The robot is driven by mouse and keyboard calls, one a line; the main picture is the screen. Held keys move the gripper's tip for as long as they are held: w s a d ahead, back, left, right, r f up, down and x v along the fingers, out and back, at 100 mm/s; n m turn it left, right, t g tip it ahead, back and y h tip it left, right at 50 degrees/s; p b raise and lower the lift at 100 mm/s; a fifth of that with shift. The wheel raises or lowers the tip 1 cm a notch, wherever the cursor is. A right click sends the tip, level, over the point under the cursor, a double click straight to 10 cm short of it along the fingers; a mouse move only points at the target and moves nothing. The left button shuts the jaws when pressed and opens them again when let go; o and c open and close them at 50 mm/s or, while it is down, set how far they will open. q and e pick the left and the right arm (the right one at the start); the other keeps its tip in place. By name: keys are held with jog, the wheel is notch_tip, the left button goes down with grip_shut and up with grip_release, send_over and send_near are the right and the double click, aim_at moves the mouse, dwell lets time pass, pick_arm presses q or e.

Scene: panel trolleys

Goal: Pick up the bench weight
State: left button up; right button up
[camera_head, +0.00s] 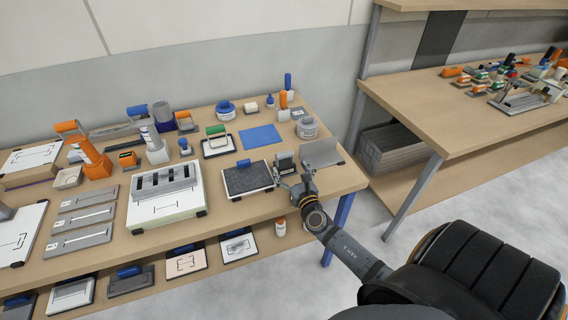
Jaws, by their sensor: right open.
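A small grey block, which looks like the bench weight (285,162), stands near the right end of the tabletop (225,218). It is between a dark panel with a blue handle (248,181) and a grey angled plate (322,153). My right gripper (292,181) is open, just in front of the block on the near side. Its fingers partly cover the block's lower part, and I cannot tell whether they touch it. My left gripper is not in view.
A white board with a slotted grey block (165,190) lies left of the dark panel. A blue mat (260,137) and a round grey tin (307,127) are behind. A lower shelf holds several panels. A second bench (450,115) stands right, across a floor gap.

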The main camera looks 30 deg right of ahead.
aim_at(285, 160)
jog(key=shift+w+r, duration=0.25)
jog(key=shift+w, duration=0.25)
jog(key=x, duration=0.4)
jog(key=shift+a+f, duration=0.15)
jog(key=shift+f, duration=0.1)
jog(key=shift+s+r, duration=0.1)
jog(key=shift+c, duration=1.6)
jog(key=c, duration=1.4)
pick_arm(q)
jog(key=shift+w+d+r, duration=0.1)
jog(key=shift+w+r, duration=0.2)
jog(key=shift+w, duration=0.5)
pick_arm(e)
jog(key=shift+r, duration=0.1)
grip_shut()
